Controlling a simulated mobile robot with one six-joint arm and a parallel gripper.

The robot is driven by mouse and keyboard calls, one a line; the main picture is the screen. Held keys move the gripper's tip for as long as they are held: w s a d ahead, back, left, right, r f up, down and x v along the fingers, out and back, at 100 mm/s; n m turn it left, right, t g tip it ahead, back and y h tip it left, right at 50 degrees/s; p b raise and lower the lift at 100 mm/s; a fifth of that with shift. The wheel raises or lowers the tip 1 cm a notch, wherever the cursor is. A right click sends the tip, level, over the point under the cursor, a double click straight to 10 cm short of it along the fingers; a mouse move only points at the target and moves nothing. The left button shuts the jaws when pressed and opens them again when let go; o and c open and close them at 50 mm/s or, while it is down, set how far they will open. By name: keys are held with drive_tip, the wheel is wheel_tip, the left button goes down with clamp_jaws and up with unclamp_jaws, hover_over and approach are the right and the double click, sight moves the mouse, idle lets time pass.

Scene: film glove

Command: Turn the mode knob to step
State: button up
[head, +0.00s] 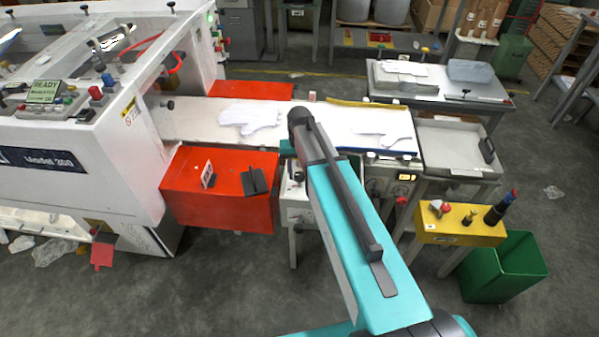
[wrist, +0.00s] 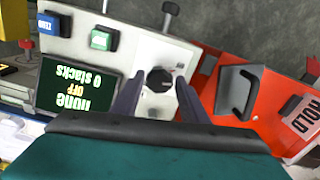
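A round black knob (wrist: 159,80), which looks like the mode knob, sits on a white control panel (wrist: 168,36) in the wrist view. Its pointer and any position labels are too small to read. My gripper (wrist: 160,84) is open, with one dark finger on each side of the knob. I cannot tell whether the fingers touch it.
A green button (wrist: 101,39) and a blue ZERO button (wrist: 50,24) are on the same panel. A red box with a black handle (wrist: 238,92) and a HOLD sign (wrist: 303,117) is close at right. In the head view, a conveyor (head: 185,120) carries white gloves behind my arm.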

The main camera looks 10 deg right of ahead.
drive_tip(key=c, duration=0.7)
drive_tip(key=shift+o, duration=0.2)
drive_tip(key=shift+f+m+b, duration=0.1)
drive_tip(key=shift+m+b, duration=0.3)
drive_tip(key=shift+m, duration=0.1)
drive_tip(key=m+b, duration=0.2)
drive_tip(key=m, duration=0.2)
drive_tip(key=m+b, duration=0.2)
drive_tip(key=m, duration=0.4)
drive_tip(key=shift+m, duration=0.4)
drive_tip(key=o, duration=1)
drive_tip(key=shift+o, duration=0.2)
drive_tip(key=shift+r+b, duration=0.3)
drive_tip(key=shift+b, duration=0.05)
